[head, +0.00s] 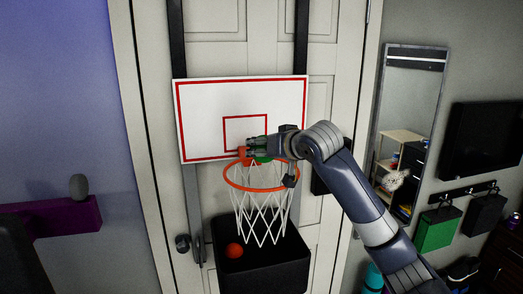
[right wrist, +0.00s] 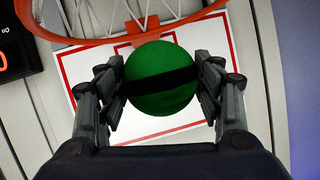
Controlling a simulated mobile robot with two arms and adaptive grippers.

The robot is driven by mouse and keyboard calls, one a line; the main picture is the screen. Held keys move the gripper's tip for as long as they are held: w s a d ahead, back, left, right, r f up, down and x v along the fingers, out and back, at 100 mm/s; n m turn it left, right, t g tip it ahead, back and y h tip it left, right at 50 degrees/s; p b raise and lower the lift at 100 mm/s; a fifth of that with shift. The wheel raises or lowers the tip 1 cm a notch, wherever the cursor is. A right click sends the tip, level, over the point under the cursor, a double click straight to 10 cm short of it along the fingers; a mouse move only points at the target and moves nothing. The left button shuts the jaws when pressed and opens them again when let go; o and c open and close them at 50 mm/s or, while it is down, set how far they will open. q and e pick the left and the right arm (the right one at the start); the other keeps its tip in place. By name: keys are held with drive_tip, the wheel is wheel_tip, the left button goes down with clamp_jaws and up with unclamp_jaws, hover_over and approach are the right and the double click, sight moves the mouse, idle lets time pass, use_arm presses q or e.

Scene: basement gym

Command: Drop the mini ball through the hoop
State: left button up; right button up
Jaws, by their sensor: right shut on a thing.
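The green mini ball (right wrist: 162,88) with a black band is between the fingers of my right gripper (right wrist: 160,92), which is shut on it. In the head view, my right gripper (head: 266,150) is in front of the backboard (head: 196,125), and the ball (head: 262,159) shows only partly, at the rear of the orange hoop (head: 262,190). The ball appears over or close to the rear rim; its exact height is unclear. The hoop (right wrist: 70,40) crosses the top of the wrist view. A white net (head: 262,215) hangs below it. My left gripper is not in view.
The backboard hangs on a white door (head: 230,45). A mirror (head: 408,95) and a green bag (head: 438,230) are on the right, a purple shelf (head: 65,217) on the left.

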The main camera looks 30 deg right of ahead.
drive_tip(key=shift+x, duration=0.85)
drive_tip(key=shift+s, duration=0.15)
drive_tip(key=o, duration=1.1)
drive_tip(key=shift+c, duration=0.2)
drive_tip(key=shift+s, duration=0.1)
drive_tip(key=v, duration=1.1)
drive_tip(key=shift+s+r, duration=0.15)
drive_tip(key=shift+s, duration=0.15)
drive_tip(key=shift+a, duration=0.1)
